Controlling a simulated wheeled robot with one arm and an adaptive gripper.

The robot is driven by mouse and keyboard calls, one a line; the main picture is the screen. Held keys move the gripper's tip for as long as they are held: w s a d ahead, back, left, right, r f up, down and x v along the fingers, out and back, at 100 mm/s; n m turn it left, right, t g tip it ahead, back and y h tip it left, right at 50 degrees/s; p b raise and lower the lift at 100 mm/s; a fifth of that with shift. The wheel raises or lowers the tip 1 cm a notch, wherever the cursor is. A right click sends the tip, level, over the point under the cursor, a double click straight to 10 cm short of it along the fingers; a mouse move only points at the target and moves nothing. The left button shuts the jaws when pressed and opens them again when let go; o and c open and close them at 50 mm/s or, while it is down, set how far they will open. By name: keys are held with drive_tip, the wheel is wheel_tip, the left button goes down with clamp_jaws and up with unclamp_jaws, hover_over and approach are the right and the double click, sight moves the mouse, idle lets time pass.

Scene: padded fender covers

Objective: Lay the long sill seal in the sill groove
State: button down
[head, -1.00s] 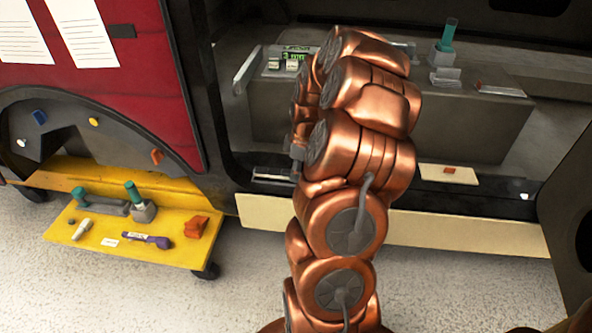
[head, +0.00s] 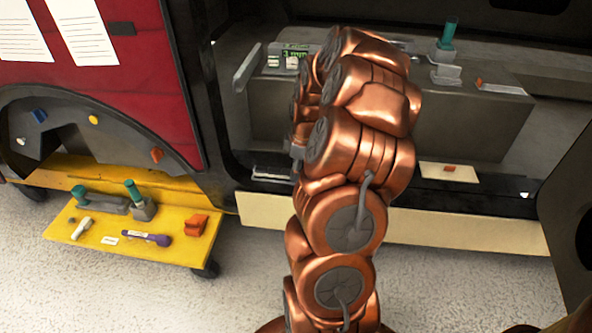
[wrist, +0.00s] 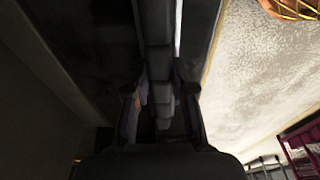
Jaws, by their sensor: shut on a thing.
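In the wrist view my gripper (wrist: 160,92) is shut on a long dark strip, which looks like the sill seal (wrist: 155,35). The strip runs away from the fingers towards the top of the picture. A thin bright line lies along its right side. I cannot make out the groove there or tell whether the strip touches it. In the head view my copper arm hides the gripper and most of the strip. The dark door sill (head: 232,170) shows left of the arm, with thin light and dark lines along it (head: 272,173).
A yellow tray (head: 75,238) with tools stands at the lower left. A small card (head: 448,173) lies right of my arm. Pale floor is free in front.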

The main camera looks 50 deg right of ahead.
drive_tip(key=c, duration=0.9)
unclamp_jaws()
drive_tip(key=o, duration=0.5)
drive_tip(key=shift+r, duration=0.1)
drive_tip(key=shift+r+p, duration=1.2)
drive_tip(key=shift+r, duration=2.75)
